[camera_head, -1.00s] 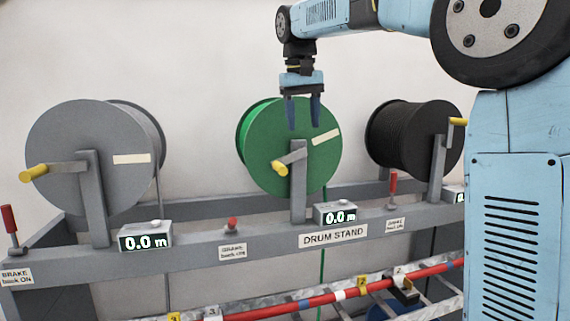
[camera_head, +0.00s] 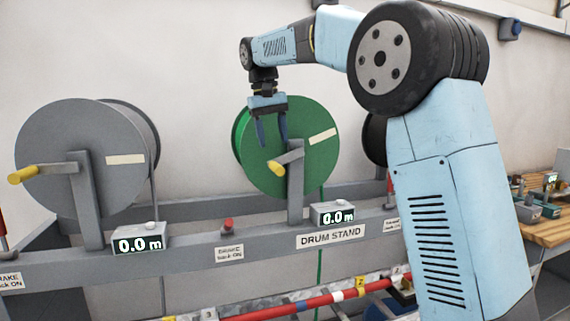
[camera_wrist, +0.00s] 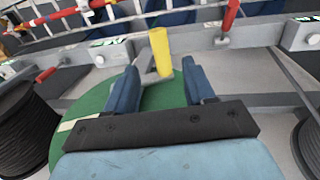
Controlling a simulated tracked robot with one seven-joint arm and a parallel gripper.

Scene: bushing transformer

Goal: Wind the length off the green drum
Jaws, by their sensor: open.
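The green drum (camera_head: 305,150) sits in the middle of the drum stand, with a pale strip on its face. Its crank ends in a yellow handle (camera_head: 276,168) on the lower left of the drum's face. A meter (camera_head: 332,214) beside its post reads 0.0 m. My gripper (camera_head: 271,143) is open and empty, pointing down in front of the drum, just above the yellow handle. In the wrist view the yellow handle (camera_wrist: 161,52) shows beyond and between the blue fingers (camera_wrist: 162,82), apart from them. A green line hangs below the drum.
A grey drum (camera_head: 75,160) with its own yellow handle and meter stands left. A black drum (camera_head: 375,138) is mostly hidden behind my arm. Red brake levers, one short at the middle (camera_head: 228,225), line the stand's rail. A bench (camera_head: 545,230) stands at right.

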